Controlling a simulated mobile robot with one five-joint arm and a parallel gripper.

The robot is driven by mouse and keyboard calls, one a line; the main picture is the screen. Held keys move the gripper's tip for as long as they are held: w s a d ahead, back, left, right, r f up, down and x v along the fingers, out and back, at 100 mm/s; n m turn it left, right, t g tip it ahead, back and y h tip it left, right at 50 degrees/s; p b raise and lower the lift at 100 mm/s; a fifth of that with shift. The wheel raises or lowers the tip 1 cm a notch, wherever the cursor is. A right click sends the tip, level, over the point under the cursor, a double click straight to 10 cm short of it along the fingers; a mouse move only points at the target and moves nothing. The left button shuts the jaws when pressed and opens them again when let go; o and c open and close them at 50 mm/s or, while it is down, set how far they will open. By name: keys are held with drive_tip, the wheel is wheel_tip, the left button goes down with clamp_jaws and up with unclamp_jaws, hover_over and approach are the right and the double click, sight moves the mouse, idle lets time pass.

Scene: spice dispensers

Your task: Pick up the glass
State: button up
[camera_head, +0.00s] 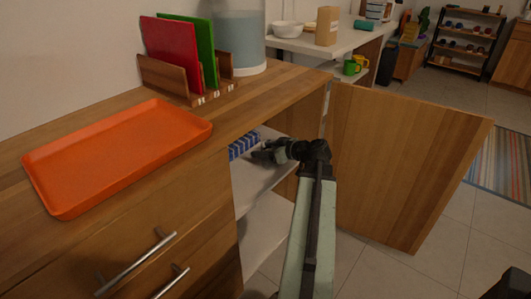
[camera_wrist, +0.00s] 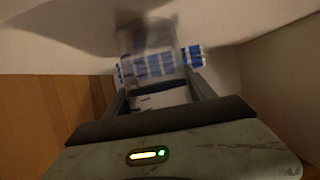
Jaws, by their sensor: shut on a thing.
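The glass (camera_wrist: 150,52) is a clear, see-through tumbler in the wrist view, upper middle, between the two fingers. My gripper (camera_wrist: 156,80) is shut on it. In the head view my gripper (camera_head: 264,152) reaches into the open cabinet, over the upper shelf (camera_head: 252,185); the glass cannot be made out there. A blue and white patterned box (camera_wrist: 194,56) shows behind and through the glass, and also in the head view (camera_head: 243,145). Whether the glass touches the shelf cannot be told.
The open cabinet door (camera_head: 405,160) stands to the right of my arm. The wooden counter (camera_head: 110,105) above holds an orange tray (camera_head: 120,152), a rack with red (camera_head: 172,52) and green boards, and a large clear container (camera_head: 238,35). Cabinet walls are close around my gripper.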

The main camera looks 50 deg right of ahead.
sight(264, 141)
wheel_tip(264, 141, up, 4)
drive_tip(key=p, duration=0.4)
drive_tip(key=shift+r, duration=0.2)
drive_tip(key=s+d+r+p, duration=0.2)
drive_tip(key=s+d, duration=0.7)
drive_tip(key=s, duration=0.4)
drive_tip(key=shift+d, duration=0.25)
